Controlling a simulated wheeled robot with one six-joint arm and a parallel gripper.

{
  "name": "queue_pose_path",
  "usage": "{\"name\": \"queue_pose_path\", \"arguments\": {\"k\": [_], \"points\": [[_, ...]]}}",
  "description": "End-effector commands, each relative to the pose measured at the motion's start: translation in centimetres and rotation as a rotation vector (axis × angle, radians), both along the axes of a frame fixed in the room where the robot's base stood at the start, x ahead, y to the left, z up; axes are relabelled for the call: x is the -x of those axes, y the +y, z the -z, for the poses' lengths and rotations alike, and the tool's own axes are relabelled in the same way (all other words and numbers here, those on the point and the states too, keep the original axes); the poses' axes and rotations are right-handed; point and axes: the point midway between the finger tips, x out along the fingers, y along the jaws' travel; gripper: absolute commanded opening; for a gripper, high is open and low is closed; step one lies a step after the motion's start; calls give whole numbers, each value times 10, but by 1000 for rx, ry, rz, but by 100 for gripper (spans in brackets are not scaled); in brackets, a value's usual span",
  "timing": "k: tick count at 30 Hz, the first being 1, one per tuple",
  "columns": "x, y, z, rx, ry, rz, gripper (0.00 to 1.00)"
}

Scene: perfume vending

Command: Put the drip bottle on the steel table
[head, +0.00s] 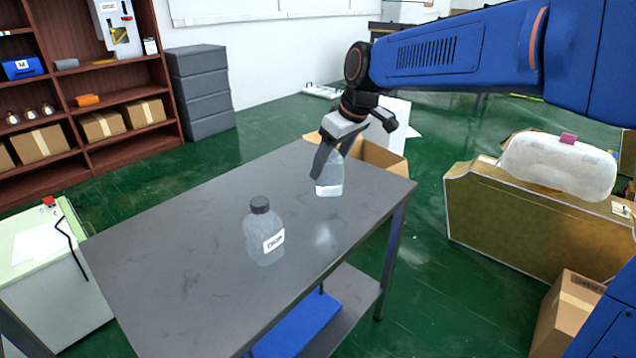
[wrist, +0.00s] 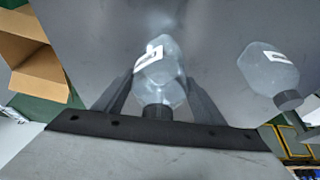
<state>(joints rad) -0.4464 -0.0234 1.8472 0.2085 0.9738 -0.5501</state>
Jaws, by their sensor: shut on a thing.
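The steel table (head: 170,270) is a dark grey flat top on legs, in the middle of the head view. My gripper (head: 328,165) is over its far right part, pointing down. It is shut on a clear bottle with a white label, which I take as the drip bottle (head: 330,182). In the wrist view this bottle (wrist: 160,75) is between the two fingers, with its dark cap (wrist: 157,112) toward the palm. The bottle looks upright, its base at or just above the tabletop; I cannot tell if it touches. The fingers partly hide its upper part.
A second clear bottle (head: 264,235) with a dark cap and white label stands nearer on the table; it also shows in the wrist view (wrist: 268,70). An open cardboard box (head: 375,155) is beyond the far edge. The table's left and near parts are clear.

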Motion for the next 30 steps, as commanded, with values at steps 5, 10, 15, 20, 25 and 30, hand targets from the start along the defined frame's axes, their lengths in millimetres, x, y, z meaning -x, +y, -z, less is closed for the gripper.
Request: {"name": "queue_pose_path", "arguments": {"k": [5,10,15,20,25,30], "points": [[0,0,15,0,-1,0,26],[0,0,26,0,0,0,26],[0,0,48,0,0,0,26],[0,0,53,0,-1,0,26],[0,0,53,-1,-2,0,26],[0,0,56,-1,-1,0,78]]}}
